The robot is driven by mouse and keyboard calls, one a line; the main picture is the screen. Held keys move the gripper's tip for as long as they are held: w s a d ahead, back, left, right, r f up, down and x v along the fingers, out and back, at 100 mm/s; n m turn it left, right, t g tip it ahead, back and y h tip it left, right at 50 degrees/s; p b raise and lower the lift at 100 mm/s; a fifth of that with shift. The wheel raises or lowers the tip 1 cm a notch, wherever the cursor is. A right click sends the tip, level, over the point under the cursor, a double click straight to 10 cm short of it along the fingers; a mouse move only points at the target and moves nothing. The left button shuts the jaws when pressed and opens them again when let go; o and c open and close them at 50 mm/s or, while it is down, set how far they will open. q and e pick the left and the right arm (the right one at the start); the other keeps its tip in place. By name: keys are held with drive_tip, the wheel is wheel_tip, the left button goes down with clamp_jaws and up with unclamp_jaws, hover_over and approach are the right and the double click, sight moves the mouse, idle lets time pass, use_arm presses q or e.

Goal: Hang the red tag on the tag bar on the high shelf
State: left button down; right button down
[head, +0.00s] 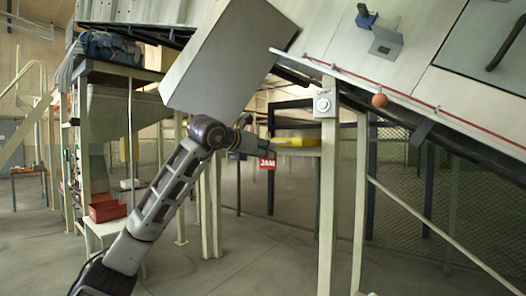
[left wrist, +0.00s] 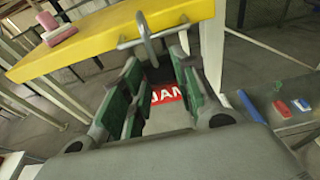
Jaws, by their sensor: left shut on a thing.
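The red tag (head: 267,163) with white lettering hangs at my left gripper (head: 243,142) in the head view. In the left wrist view the tag (left wrist: 168,93) shows between the green-padded fingers of my left gripper (left wrist: 152,82), which is shut on it. A yellow shelf (head: 297,141) is just beyond the gripper; it also shows in the left wrist view (left wrist: 95,45). A grey metal bar (left wrist: 172,32) at the shelf's near edge is crossed by an upright loop (left wrist: 147,38) ahead of the fingers. I cannot tell whether the loop is around the bar. My right gripper is out of view.
A pale post with a small box (head: 324,104) stands right of the gripper. A large grey block (head: 230,60) is above my arm. A sloping panel with a red cord (head: 445,110) fills the upper right. A red bin (head: 107,211) is at the left.

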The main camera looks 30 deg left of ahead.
use_arm(q)
drive_tip(key=shift+r+p+x, duration=0.15)
drive_tip(key=shift+p+x, duration=0.3)
drive_tip(key=shift+x, duration=0.25)
drive_tip(key=shift+r+p+x, duration=0.15)
drive_tip(key=shift+p+x, duration=0.3)
drive_tip(key=shift+x, duration=0.25)
drive_tip(key=shift+w+r, duration=0.15)
drive_tip(key=shift+w, duration=0.15)
idle(0.5)
idle(0.3)
drive_tip(key=shift+w+f+b, duration=0.1)
drive_tip(key=shift+f+b, duration=0.35)
drive_tip(key=shift+f, duration=0.4)
drive_tip(key=shift+f+b, duration=0.35)
drive_tip(key=shift+f, duration=0.2)
drive_tip(key=c, duration=1)
unclamp_jaws()
drive_tip(key=shift+c, duration=0.2)
